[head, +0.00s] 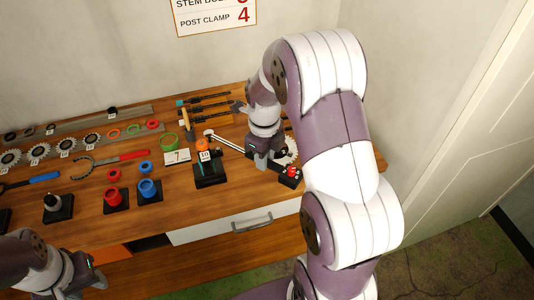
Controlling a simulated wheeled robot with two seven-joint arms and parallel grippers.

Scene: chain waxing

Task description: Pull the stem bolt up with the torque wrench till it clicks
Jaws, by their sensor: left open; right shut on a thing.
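My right gripper (262,163) is shut on the torque wrench (229,143), near its dark handle end. The wrench's silver shaft reaches up and left from the gripper. Its head (209,133) is over or right beside the top of the fixture with an orange part (204,155) marked 10, on a black base (210,175). I cannot tell whether the head is seated on a bolt; the stem bolt is too small to make out. My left gripper (82,277) is open at the bottom left, in front of the bench and away from the fixture.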

